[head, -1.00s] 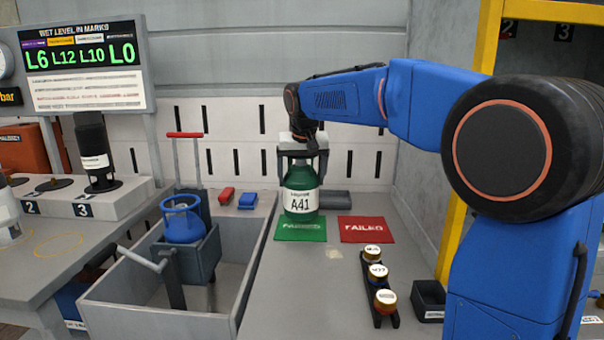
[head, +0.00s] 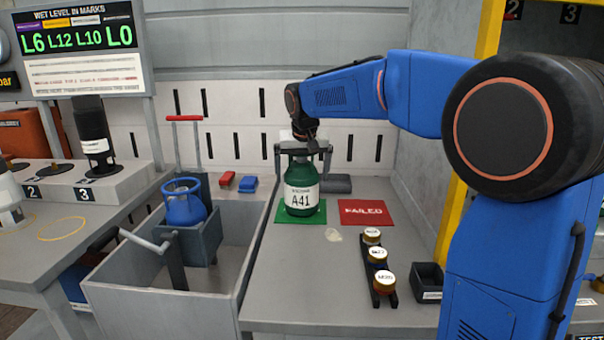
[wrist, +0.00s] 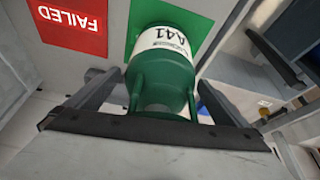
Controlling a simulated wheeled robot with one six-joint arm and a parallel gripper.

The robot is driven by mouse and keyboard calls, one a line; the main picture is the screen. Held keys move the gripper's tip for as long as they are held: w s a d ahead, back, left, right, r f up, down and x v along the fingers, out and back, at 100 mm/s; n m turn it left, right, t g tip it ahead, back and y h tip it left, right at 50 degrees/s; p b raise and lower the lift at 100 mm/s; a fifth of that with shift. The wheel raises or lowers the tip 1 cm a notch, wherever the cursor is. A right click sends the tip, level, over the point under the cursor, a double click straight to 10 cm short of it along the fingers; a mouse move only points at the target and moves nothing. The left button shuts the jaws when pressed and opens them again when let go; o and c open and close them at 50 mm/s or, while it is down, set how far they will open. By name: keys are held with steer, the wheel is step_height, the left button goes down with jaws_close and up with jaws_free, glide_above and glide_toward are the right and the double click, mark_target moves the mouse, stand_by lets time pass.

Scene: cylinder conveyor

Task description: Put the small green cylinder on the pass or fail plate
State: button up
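The green cylinder (head: 300,188), labelled A41, stands upright on the green plate (head: 283,217), whose lettering it hides. The red plate marked FAILED (head: 366,213) is bare and lies to the right. My gripper (head: 303,158) is directly above the cylinder, its fingers on either side of the collar. In the wrist view, the cylinder (wrist: 160,75) lies between the two fingers with a gap on each side, so the gripper looks open. The green plate (wrist: 142,17) and the FAILED plate (wrist: 72,22) also show there.
A rack of brass-topped weights (head: 379,260) and a small dark bin (head: 428,280) stand front right. A grey trough (head: 150,310) with a blue cylinder (head: 183,212) is to the left. Red and blue blocks (head: 247,184) lie behind. The board reads L6, L12, L10, L0 (head: 78,38).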

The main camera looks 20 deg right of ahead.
steer(key=v, duration=1.2)
steer(key=shift+r, duration=0.1)
